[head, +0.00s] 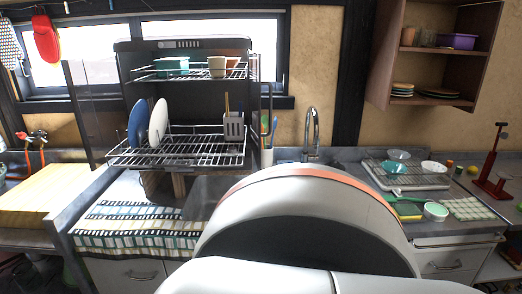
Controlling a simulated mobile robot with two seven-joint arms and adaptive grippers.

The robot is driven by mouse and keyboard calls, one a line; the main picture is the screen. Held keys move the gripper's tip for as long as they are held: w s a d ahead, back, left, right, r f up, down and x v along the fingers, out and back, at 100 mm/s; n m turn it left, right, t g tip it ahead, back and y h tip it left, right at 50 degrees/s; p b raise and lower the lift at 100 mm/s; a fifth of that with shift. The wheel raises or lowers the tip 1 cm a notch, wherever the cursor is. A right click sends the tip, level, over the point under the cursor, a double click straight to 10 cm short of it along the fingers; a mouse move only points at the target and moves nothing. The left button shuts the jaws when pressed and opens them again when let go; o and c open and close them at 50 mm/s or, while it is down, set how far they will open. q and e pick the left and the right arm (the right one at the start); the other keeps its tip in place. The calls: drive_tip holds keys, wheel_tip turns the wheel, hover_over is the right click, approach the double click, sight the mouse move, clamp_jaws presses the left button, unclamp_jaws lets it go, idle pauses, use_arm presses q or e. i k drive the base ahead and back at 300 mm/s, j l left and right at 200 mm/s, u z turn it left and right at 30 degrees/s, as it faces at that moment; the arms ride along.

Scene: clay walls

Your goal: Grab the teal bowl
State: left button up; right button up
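Several teal pieces show in the head view, and I cannot tell which one is the teal bowl. A teal square-looking vessel (172,66) sits on the upper shelf of the dish rack, left of pale cups. At the right, a teal bowl (394,168) and a paler one (398,155) rest on a wire drying tray (415,182). A small bowl with a teal-green outside (435,211) stands on the counter in front of the tray. Neither of my grippers is in view.
The two-tier dish rack (185,150) holds a blue plate (137,124), a white plate (158,121) and a utensil holder (234,127). A faucet (311,130) stands at the middle back. A large white rounded body fills the front centre and hides counter. An open wall shelf (435,70) hangs at right.

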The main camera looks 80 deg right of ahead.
sight(390, 167)
drive_tip(key=k+j+z, duration=0.1)
drive_tip(key=z, duration=3.55)
